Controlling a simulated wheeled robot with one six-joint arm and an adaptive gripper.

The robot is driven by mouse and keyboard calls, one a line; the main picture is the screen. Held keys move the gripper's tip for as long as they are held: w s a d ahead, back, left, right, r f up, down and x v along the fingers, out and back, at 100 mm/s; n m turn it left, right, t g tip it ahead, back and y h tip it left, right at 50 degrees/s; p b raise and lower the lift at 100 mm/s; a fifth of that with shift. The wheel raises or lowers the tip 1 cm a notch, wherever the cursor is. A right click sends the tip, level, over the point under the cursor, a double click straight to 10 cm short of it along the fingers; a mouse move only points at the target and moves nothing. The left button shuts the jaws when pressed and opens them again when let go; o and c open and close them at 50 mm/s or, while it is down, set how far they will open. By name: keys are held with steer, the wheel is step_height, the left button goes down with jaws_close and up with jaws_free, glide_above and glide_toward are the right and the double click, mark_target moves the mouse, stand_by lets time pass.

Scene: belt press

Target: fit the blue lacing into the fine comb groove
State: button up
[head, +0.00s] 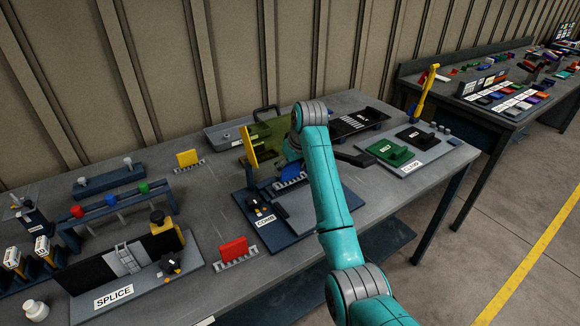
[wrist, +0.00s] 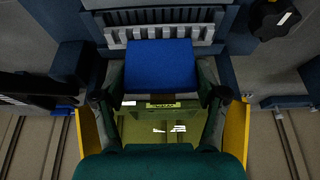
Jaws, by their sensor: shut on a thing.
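The blue lacing (wrist: 160,62) is a flat block held between the two fingers of my gripper (wrist: 160,82). It also shows in the head view as a blue patch (head: 293,172) under my gripper (head: 290,160), partly hidden by my arm. The pale grey toothed comb (wrist: 150,33) lies directly beyond the lacing's far edge in the wrist view. In the head view the station labelled COMB (head: 265,219) lies below my gripper. I cannot tell whether the lacing touches the comb or which groove faces it.
A yellow upright plate (head: 249,146) and a translucent olive panel (head: 268,138) stand close to my gripper. A black knob (wrist: 272,18) sits right of the comb. Red lacing (head: 234,250) and yellow lacing (head: 188,158) stand in racks. A clamp board (head: 405,166) lies to the right.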

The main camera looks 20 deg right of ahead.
steer(key=shift+f, duration=1)
stand_by(0.3)
steer(key=o, duration=1.2)
steer(key=shift+r, duration=0.1)
steer(key=shift+v, duration=3.45)
